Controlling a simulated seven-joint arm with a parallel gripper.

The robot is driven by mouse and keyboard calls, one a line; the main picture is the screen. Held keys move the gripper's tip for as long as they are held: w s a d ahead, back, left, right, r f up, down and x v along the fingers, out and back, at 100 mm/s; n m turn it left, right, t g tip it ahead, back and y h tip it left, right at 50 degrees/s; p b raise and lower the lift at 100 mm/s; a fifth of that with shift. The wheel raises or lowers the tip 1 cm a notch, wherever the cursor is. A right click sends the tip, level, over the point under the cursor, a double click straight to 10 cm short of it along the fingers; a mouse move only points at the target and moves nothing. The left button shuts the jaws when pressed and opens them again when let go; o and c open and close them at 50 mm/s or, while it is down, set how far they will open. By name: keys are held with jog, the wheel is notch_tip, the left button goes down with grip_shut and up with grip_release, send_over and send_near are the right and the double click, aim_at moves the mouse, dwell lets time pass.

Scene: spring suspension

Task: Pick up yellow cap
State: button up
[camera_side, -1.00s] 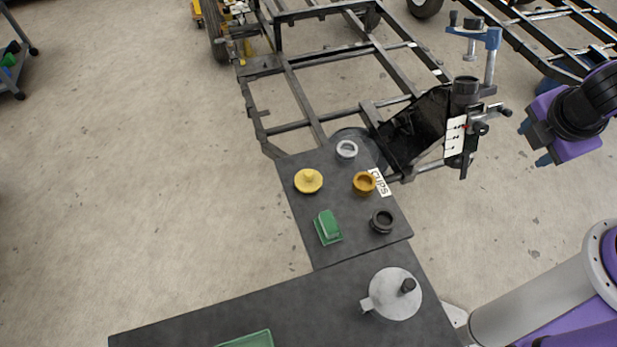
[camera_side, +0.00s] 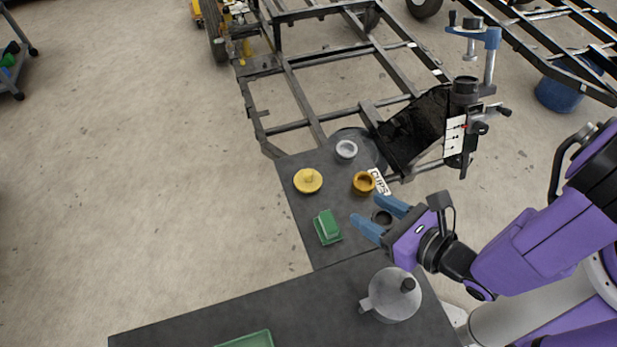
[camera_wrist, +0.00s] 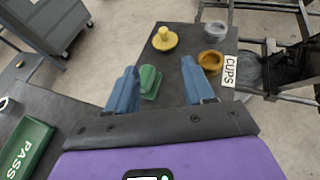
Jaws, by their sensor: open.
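The yellow cap (camera_side: 308,181) is a round disc with a raised knob, lying on the far left part of the dark table. It also shows in the wrist view (camera_wrist: 164,40), beyond my fingers. My gripper (camera_side: 380,217) is open and empty, with blue fingers pointing toward the left of the picture. It is above the near right part of the table, apart from the yellow cap. In the wrist view my gripper's two fingertips (camera_wrist: 160,72) stand wide apart, with a green block between and beyond them.
A grey round lidded part (camera_side: 391,296) stands nearer. A clamp post (camera_side: 466,110) rises at the back right.

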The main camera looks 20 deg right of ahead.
send_near(309, 173)
jog(key=shift+w+a+f, duration=0.2)
jog(key=shift+w+a, duration=0.15)
jog(key=shift+w, duration=0.15)
jog(key=shift+w+a+f, duration=0.25)
jog(key=shift+w+a, duration=0.1)
jog(key=shift+w, duration=0.1)
jog(key=shift+d+x, duration=0.15)
jog(key=shift+x, duration=1.25)
jog(key=shift+d+x, duration=0.15)
jog(key=shift+x, duration=1.2)
jog(key=shift+w, duration=0.15)
grip_shut()
